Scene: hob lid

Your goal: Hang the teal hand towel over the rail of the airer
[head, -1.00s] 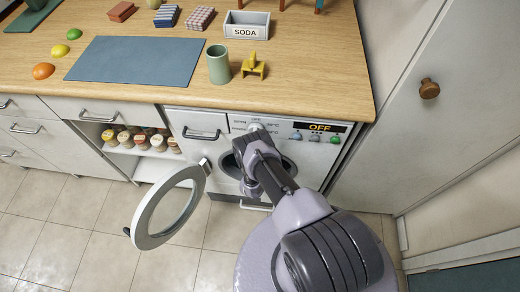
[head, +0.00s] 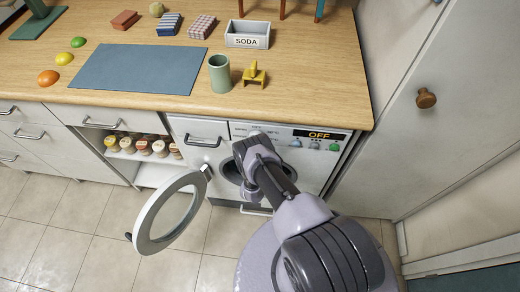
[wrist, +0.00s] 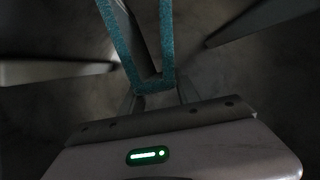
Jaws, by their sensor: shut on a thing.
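The teal hand towel (wrist: 168,45) shows in the wrist view as two narrow bands that meet at my gripper (wrist: 155,88). My gripper is shut on the towel where the bands join. Dark grey drum walls with pale paddles surround them, so the gripper is inside the washing machine (head: 325,165). In the head view my arm reaches into the round opening and hides the gripper and towel. I cannot make out the airer or its rail for certain in either view.
The round machine door (head: 145,222) stands open to the left of my arm. The wooden worktop (head: 310,85) above holds a green cup (head: 219,74), a yellow stand (head: 254,76) and a SODA box (head: 247,40). A shelf of jars (head: 143,147) is left of the machine.

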